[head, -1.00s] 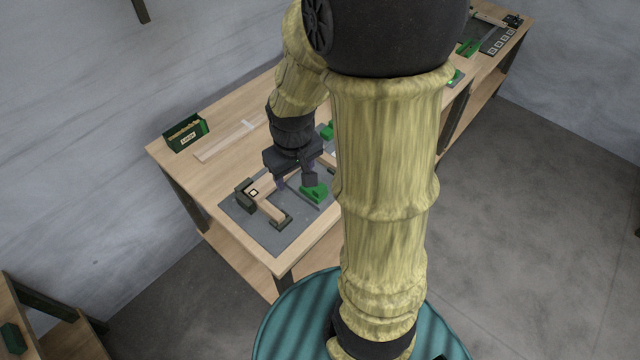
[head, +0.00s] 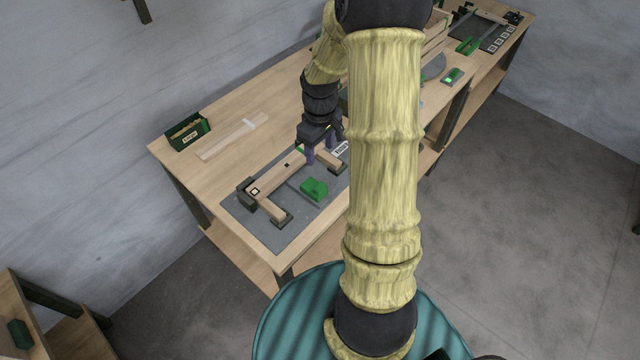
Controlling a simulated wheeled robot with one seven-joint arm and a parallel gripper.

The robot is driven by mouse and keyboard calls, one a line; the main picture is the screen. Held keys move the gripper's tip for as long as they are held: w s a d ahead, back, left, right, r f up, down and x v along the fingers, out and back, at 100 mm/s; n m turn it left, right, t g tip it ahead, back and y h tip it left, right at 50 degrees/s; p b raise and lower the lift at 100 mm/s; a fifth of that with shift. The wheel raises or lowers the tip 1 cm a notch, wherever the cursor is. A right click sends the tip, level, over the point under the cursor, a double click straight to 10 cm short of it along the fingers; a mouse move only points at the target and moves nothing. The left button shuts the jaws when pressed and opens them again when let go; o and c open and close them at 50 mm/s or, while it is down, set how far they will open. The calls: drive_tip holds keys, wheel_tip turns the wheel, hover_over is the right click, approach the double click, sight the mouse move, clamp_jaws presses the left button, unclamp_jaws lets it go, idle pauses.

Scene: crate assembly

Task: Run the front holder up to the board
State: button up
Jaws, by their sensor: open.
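The board is a long pale wooden piece (head: 276,178) lying on the grey mat.
The grey mat (head: 254,229) covers the near table end. A green box (head: 187,132) stands at the table's back left, beside a flat wooden strip (head: 228,141). My arm hides part of the table's right side.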

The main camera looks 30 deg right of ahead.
sight(320, 187)
wheel_tip(320, 187, down, 16)
drive_tip(key=p, duration=0.4)
drive_tip(key=shift+f, duration=0.1)
idle(0.3)
clamp_jaws()
drive_tip(key=w+b, duration=0.1)
drive_tip(key=w, duration=0.1)
drive_tip(key=w+a, duration=0.1)
drive_tip(key=w, duration=0.1)
drive_tip(key=w+a+b, duration=0.1)
drive_tip(key=w, duration=0.1)
drive_tip(key=shift+f+b, duration=0.1)
drive_tip(key=shift+b, duration=0.2)
drive_tip(key=shift+w+a+r, duration=0.15)
drive_tip(key=shift+w+r, duration=0.05)
drive_tip(key=shift+r, duration=0.05)
